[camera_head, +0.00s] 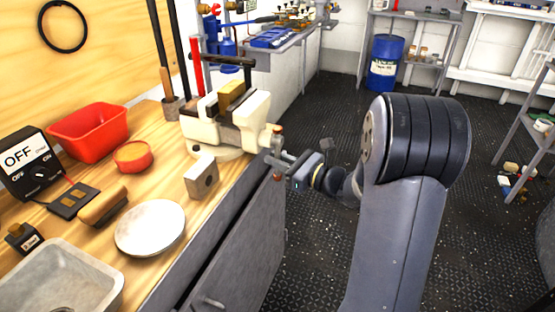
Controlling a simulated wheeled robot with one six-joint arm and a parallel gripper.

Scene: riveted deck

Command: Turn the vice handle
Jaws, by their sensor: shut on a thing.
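A cream bench vice (243,115) stands at the right edge of the wooden workbench, with a tan block (231,94) between its jaws. Its handle (277,141) is at the front end of the screw, just past the bench edge, with a reddish knob at its top. My gripper (284,166) reaches in from the right at the handle and is shut on it. The fingers are small in this view, and part of the handle is hidden by them.
The workbench (150,272) holds a red bin (90,132), a white plate (150,227), a grey block with a hole (201,177) and a grey basin (62,280). Cabinet doors (235,240) lie below the gripper. A blue drum (386,62) stands farther back. The deck floor behind my arm is mostly clear.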

